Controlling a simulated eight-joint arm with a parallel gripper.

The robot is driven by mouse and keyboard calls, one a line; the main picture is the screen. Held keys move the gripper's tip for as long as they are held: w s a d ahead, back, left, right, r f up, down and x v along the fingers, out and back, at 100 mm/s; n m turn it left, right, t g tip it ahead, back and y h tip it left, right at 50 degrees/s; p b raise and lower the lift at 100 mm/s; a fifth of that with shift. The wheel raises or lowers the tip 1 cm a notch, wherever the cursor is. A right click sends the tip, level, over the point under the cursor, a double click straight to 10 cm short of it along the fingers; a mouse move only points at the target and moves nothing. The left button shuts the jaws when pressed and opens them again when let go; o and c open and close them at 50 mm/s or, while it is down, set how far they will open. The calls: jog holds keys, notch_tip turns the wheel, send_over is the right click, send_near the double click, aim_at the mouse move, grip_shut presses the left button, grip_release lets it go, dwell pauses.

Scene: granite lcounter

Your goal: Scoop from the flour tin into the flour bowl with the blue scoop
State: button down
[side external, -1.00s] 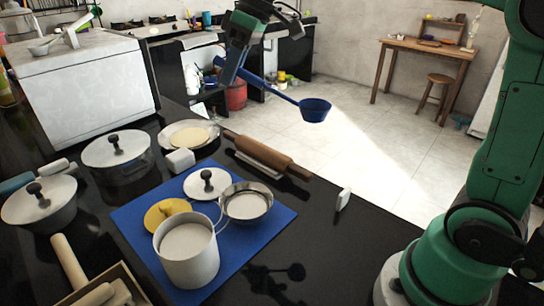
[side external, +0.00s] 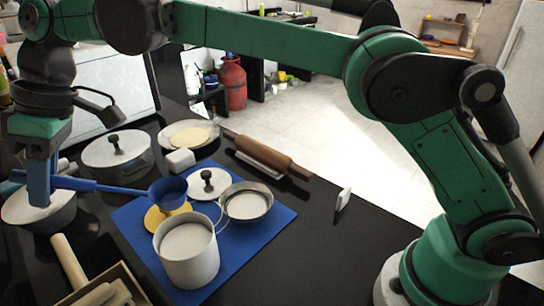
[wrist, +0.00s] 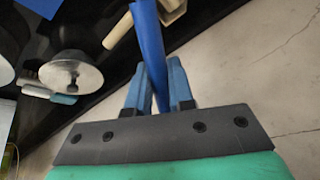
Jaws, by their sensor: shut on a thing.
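My gripper (side external: 40,188) is shut on the handle of the blue scoop (side external: 168,193). In the wrist view the handle (wrist: 150,45) runs between the fingers (wrist: 160,88), and the scoop's cup is out of view. In the side view the cup appears just behind the white tin and in front of part of the yellow lid; its contents are hidden. The white tin (side external: 188,268), which looks like the flour tin, stands open with pale flour inside. A metal bowl (side external: 247,216), apparently the flour bowl, stands right of it and holds white material.
Both stand on a blue mat (side external: 262,237). A yellow lid (side external: 155,218) and a white lid (side external: 200,191) lie behind the tin. A rolling pin (side external: 265,152), plate (side external: 170,138), lidded pots (side external: 115,158) and a wooden box (side external: 125,275) surround the mat. The dark counter right of the mat is mostly clear.

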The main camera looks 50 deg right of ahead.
aim_at(74, 189)
jog(key=shift+s+d+f+t+y, duration=0.3)
jog(key=shift+d+f+y, duration=0.1)
jog(key=shift+d+y, duration=0.15)
jog(key=shift+s+d+f+t+y, duration=0.3)
jog(key=shift+d+f+y, duration=0.1)
jog(key=shift+d+y, duration=0.1)
jog(key=shift+f, duration=3.15)
jog(key=shift+r, duration=3.15)
